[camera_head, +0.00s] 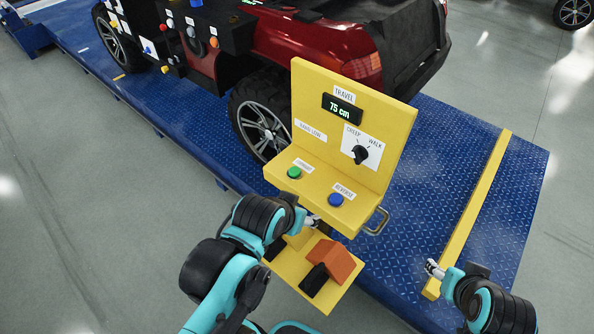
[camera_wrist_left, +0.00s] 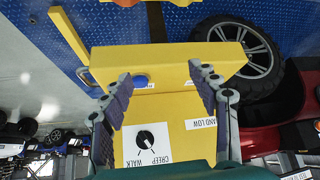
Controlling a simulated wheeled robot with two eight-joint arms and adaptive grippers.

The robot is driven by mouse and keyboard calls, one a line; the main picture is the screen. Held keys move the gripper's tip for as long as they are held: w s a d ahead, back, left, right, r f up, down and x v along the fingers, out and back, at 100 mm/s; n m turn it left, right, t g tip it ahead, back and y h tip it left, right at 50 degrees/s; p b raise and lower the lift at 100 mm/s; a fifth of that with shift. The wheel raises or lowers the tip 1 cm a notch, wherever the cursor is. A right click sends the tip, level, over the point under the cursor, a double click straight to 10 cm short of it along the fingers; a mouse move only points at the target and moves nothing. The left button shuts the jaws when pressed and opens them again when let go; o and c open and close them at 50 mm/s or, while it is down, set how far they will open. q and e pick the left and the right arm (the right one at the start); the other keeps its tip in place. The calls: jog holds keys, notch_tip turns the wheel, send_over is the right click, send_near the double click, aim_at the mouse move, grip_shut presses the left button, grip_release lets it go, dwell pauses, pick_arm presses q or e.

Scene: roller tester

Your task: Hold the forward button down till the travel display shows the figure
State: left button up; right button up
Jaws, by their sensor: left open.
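The yellow console (camera_head: 392,125) stands on the blue deck. Its travel display (camera_head: 342,108) reads 75 cm. The green forward button (camera_head: 294,172) is at the left of its ledge, with nothing on it; I cannot see it in the left wrist view. The blue reverse button (camera_head: 336,199) is to its right, and it also shows in the left wrist view (camera_wrist_left: 140,81). My left gripper (camera_head: 313,221) is open and empty by the ledge's front edge, apart from the forward button. My right gripper (camera_head: 434,268) is right of the console, touching nothing; its jaws are too small to judge.
A creep/walk knob (camera_head: 361,155) sits on the console face, and a metal handle (camera_head: 378,222) at its right side. A lower yellow shelf (camera_head: 290,265) holds an orange block (camera_head: 336,262) and dark pieces. A red vehicle (camera_head: 310,45) stands behind. A yellow bar (camera_head: 480,195) crosses the deck.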

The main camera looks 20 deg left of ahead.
dwell(0.4)
pick_arm(q)
grip_shut()
dwell(1.2)
